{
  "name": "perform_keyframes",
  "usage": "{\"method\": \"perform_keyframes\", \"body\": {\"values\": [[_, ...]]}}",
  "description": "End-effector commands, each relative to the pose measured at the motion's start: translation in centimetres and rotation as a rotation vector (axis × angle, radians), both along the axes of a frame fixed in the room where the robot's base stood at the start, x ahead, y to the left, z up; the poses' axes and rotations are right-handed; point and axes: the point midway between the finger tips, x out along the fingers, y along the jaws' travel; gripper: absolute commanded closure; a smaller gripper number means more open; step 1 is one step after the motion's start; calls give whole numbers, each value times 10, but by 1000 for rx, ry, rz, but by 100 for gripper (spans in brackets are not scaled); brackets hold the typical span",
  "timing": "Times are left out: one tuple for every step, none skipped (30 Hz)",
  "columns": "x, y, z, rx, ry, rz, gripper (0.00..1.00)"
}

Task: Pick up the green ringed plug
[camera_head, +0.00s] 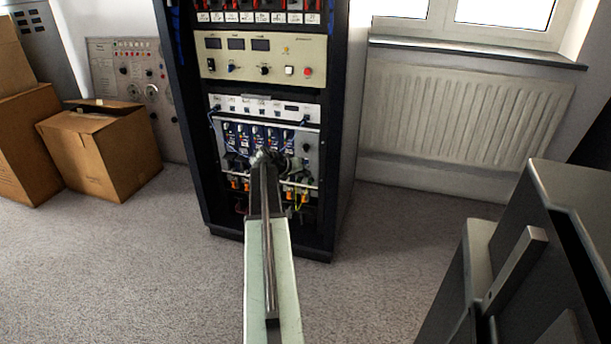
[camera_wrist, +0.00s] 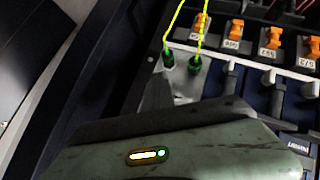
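Two dark green plugs sit side by side in the wrist view, a left one (camera_wrist: 168,60) and a right one (camera_wrist: 195,67). A bright yellow-green wire rises from each. I cannot make out a ring on either. They stand at the end of a row of sockets, beyond the grey-green housing with a lit indicator (camera_wrist: 165,150) that fills the lower picture. In the head view my gripper (camera_head: 262,158) is at the rack's lower panel, small and dark against it. Its fingers cannot be made out, and the plugs cannot be told apart there.
Orange connectors (camera_wrist: 235,30) with numbered labels line up right of the plugs. The equipment rack (camera_head: 343,120) stands ahead, with a radiator (camera_head: 465,125) to its right and cardboard boxes (camera_head: 100,155) to its left. A dark cabinet (camera_head: 560,215) is near right. Carpet between is clear.

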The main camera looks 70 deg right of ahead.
Motion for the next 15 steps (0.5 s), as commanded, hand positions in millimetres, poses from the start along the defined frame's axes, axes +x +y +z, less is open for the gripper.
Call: {"method": "perform_keyframes", "body": {"values": [[2,16,0,0,-1,2,100],[3,24,1,1,0,2,100],[5,34,2,2,-1,3,100],[7,43,3,1,-1,4,100],[9,53,3,1,-1,4,100],[11,65,4,2,-1,3,100],[13,74,5,2,0,4,100],[15,83,6,2,-1,5,100],[18,94,7,3,-2,4,100],[19,102,7,3,-1,3,100],[21,109,8,3,-2,4,100],[23,117,8,3,-2,4,100],[24,122,9,2,-2,3,100],[25,127,9,3,-2,3,100],[27,132,9,3,-2,3,100]]}}
